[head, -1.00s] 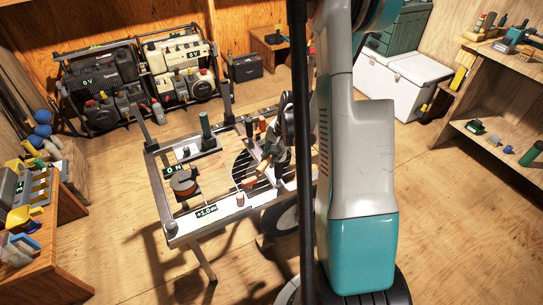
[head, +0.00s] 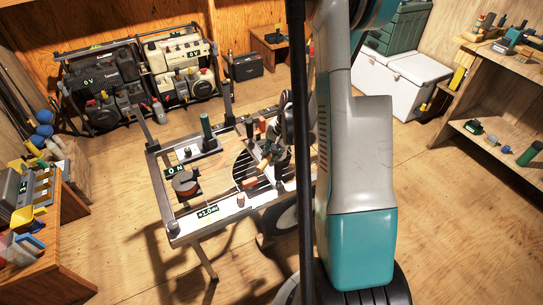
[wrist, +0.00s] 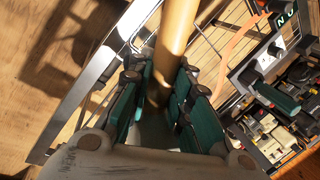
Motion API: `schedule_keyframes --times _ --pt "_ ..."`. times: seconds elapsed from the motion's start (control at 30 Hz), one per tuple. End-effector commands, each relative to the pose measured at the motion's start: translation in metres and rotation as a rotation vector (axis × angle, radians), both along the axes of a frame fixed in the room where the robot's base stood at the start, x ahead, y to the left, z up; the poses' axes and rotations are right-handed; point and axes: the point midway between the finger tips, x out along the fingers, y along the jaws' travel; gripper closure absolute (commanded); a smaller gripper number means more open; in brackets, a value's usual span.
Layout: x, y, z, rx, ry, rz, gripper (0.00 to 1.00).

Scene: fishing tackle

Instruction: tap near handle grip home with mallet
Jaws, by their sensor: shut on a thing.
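My gripper (wrist: 165,90) is shut around a tan wooden handle (wrist: 178,30), which I take to be the mallet's. The handle runs out past the fingers to the top edge of the wrist view. In the head view my gripper (head: 275,148) is above the metal-framed stand, and a short tan length of handle (head: 263,163) shows beside it. An orange-brown piece (head: 250,183) lies just below that; I cannot tell if it is the mallet head. A small tan cylinder (head: 240,199) stands near the stand's front edge; I cannot tell whether it is the near handle grip.
A cluttered wooden bench (head: 60,240) is at left, generators (head: 180,75) at the back, shelves (head: 490,140) at right. My arm hides the stand's right part.

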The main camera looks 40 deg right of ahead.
Motion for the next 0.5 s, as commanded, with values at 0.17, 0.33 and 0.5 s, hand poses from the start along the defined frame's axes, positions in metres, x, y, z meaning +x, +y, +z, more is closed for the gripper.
schedule_keyframes --times 0.17,0.33,0.5 --pt "0.0001 0.0001 0.0004 0.005 -0.008 0.002 1.00" --pt "0.0004 0.0002 0.0017 0.008 -0.013 0.004 1.00" --pt "0.0004 0.0003 -0.0072 0.007 -0.013 0.004 1.00"
